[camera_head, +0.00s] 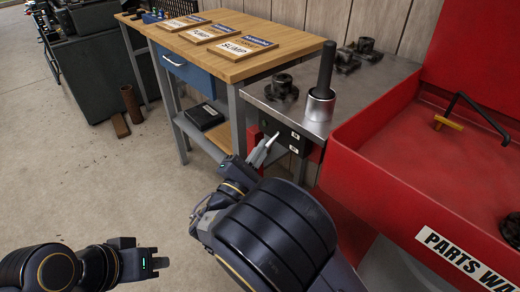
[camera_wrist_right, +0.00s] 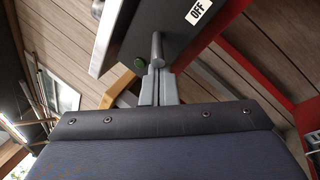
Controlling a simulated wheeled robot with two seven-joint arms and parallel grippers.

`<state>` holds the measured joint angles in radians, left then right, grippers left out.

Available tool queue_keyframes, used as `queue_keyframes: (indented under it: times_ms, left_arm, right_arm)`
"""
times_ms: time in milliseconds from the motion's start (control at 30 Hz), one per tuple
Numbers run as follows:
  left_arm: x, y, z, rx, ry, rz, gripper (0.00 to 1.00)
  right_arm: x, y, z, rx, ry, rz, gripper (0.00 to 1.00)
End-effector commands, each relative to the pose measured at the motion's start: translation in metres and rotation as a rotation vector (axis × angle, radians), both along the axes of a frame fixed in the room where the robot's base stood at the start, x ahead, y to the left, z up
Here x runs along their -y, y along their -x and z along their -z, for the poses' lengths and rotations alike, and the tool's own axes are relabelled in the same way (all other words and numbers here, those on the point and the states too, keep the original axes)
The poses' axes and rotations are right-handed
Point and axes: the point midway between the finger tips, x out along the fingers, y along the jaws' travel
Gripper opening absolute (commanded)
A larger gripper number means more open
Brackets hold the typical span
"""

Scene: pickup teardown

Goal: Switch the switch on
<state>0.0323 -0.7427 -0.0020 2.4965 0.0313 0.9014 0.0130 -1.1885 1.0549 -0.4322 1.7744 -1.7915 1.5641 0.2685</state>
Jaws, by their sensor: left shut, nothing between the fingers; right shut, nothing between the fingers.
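In the right wrist view, the switch box (camera_wrist_right: 160,22) shows an OFF label (camera_wrist_right: 199,11), a grey rod-like lever (camera_wrist_right: 157,46) and a green round part (camera_wrist_right: 139,62). My right gripper (camera_head: 268,142) is shut with its fingertips at the box front. In the wrist view its fingertips (camera_wrist_right: 158,72) are at the lever; I cannot tell whether they touch. My left gripper (camera_head: 157,262) is shut and empty, low at the left, away from the switch.
A wooden-topped workbench (camera_head: 290,42) with several signs stands left of the washer. A metal cup with a black handle (camera_head: 320,100) and dark parts sit on the grey top. The red basin (camera_head: 345,160) is at the right.

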Motion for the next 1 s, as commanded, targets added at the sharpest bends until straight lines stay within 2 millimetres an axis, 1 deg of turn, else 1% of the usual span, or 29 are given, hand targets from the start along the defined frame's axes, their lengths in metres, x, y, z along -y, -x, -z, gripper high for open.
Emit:
queue_keyframes:
  times_ms: [367,1000]
  left_arm:
    - [0.000,0.000,-0.001,0.000,0.000,0.000,0.00]
    - [0.000,0.000,-0.016,0.000,0.000,0.000,0.00]
  right_arm:
    - [-0.001,0.001,-0.001,-0.001,-0.002,-0.001,0.00]
    - [-0.003,0.003,-0.009,-0.079,-0.083,-0.001,0.00]
